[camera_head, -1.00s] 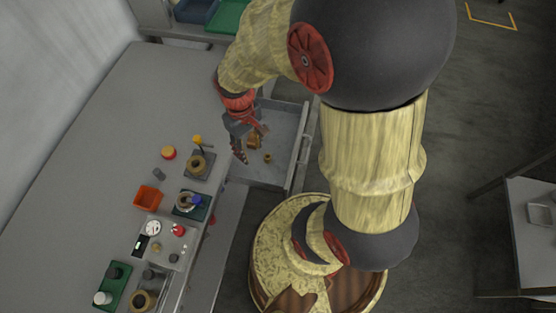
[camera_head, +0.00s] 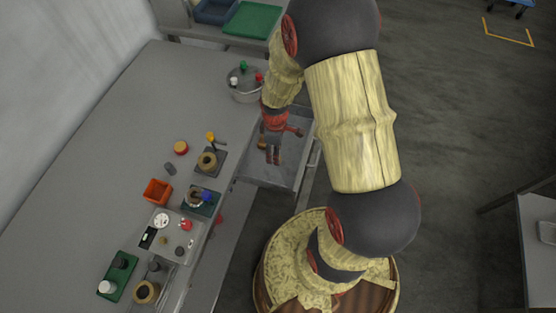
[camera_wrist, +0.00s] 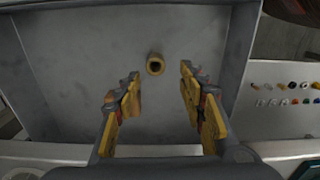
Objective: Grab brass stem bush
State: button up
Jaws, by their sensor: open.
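The brass stem bush (camera_wrist: 155,65) is a small brass ring with a dark bore, standing on the grey floor of the open drawer (camera_wrist: 80,70). In the wrist view it shows just beyond the fingertips, close to the middle of the gap and a little left. My gripper (camera_wrist: 160,77) is open and empty, with a yellow-padded finger on each side of that gap. In the head view my gripper (camera_head: 273,160) hangs over the drawer (camera_head: 290,175), pointing down. The bush cannot be made out there, likely hidden by the gripper.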

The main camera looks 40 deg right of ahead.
jog(key=f, duration=0.1)
jog(key=f+b, duration=0.1)
jog(key=f, duration=0.1)
jog(key=d+f, duration=0.1)
jog(key=f, duration=0.1)
jog(key=shift+b, duration=0.4)
grip_shut()
